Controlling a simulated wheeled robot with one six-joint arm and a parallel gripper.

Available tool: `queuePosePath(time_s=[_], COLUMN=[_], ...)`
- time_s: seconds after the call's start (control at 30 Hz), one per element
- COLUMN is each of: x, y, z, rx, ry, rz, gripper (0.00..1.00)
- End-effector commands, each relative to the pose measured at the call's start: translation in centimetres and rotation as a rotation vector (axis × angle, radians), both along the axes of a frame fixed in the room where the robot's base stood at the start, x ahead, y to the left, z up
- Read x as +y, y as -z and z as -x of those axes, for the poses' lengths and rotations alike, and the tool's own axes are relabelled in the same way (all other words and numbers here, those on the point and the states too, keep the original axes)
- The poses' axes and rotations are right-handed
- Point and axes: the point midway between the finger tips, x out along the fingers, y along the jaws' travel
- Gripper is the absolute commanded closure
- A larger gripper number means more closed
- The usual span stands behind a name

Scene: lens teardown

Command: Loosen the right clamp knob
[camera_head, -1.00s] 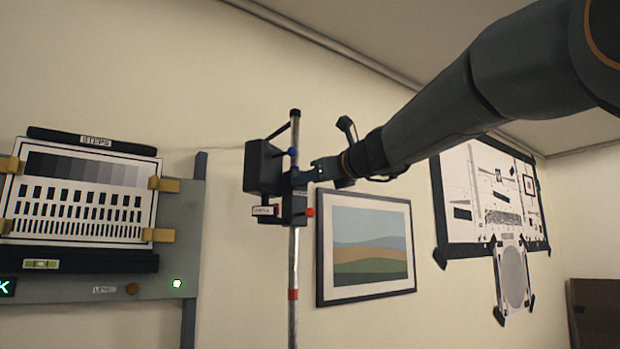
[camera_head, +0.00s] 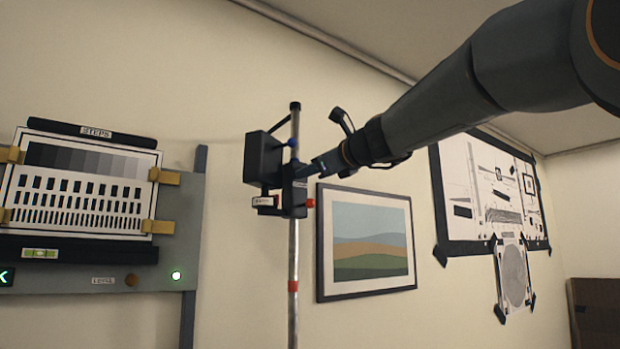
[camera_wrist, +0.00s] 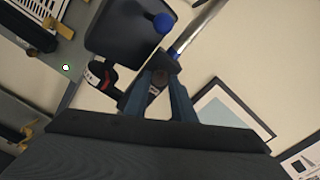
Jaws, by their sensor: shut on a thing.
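A black box-shaped unit (camera_head: 263,158) is held by a dark clamp (camera_head: 297,192) on a thin upright metal pole (camera_head: 293,250). A blue knob (camera_head: 292,143) is at the top beside the pole; it also shows in the wrist view (camera_wrist: 163,22). A red knob (camera_head: 310,203) sticks out on the clamp's right side, below my gripper. My gripper (camera_head: 304,170) reaches the clamp from the right. In the wrist view its two blue fingers (camera_wrist: 158,92) are closed around a small dark round knob (camera_wrist: 158,78) on the clamp. The fingers hide part of it.
A grey board (camera_head: 60,280) with a test chart (camera_head: 85,190) stands at the left. A framed landscape (camera_head: 365,240) hangs right of the pole. A large black-framed chart (camera_head: 490,190) hangs farther right.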

Motion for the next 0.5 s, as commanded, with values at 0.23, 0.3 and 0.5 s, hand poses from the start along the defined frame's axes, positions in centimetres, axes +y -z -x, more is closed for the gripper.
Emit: queuePosePath(time_s=[0.23, 0.3, 0.5], x=[0.02, 0.02, 0.01], y=[0.36, 0.34, 0.32], z=[-0.08, -0.08, -0.09], rx=[-0.131, -0.168, -0.275], ry=[-0.001, -0.001, -0.001], rz=[0.194, 0.249, 0.408], gripper=[0.99, 0.99, 0.99])
